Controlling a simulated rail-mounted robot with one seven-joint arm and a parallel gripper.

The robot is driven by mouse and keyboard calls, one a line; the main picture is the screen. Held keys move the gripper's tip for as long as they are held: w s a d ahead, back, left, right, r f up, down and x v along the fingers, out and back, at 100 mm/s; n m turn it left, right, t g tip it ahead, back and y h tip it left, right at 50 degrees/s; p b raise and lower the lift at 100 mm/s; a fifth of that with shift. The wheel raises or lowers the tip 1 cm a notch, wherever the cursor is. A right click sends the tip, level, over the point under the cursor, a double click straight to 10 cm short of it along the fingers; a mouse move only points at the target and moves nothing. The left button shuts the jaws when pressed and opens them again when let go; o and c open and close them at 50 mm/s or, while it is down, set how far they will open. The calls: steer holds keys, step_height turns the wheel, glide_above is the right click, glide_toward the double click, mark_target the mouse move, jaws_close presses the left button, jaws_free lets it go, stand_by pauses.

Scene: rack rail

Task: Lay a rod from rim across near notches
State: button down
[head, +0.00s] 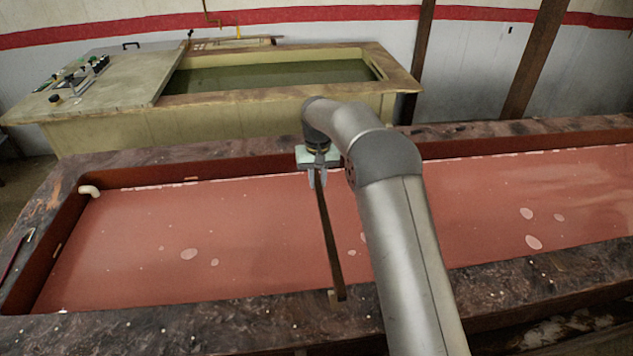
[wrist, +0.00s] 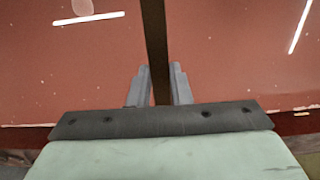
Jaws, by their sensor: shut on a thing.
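A long dark rod (head: 329,240) spans the red basin (head: 230,225) from front to back in the head view. Its near end reaches the inner edge of the near rim (head: 220,325), at a small pale notch-like piece (head: 334,297); I cannot tell whether it is seated there. My gripper (head: 317,180) is shut on the rod near its far end, close to the far rim (head: 230,153). In the wrist view the rod (wrist: 155,40) runs up between the two grey fingers (wrist: 159,85). The rod's far tip is hidden by my gripper.
A white pipe elbow (head: 89,191) sticks out at the basin's left end. Behind stands a cream tank (head: 230,122) with greenish liquid and a control panel (head: 80,80). Brown posts (head: 535,60) rise at the back. The basin floor beside the rod is clear, with pale spots.

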steer(key=shift+w+a, duration=0.1)
steer(key=shift+a, duration=0.1)
step_height(320, 180, down, 6)
steer(key=b, duration=0.4)
steer(key=shift+f, duration=0.25)
stand_by(0.4)
steer(key=c, duration=1.3)
jaws_free()
steer(key=shift+f, duration=0.1)
steer(key=shift+o, duration=0.2)
steer(key=shift+r+p, duration=2.45)
steer(key=shift+r, duration=1.6)
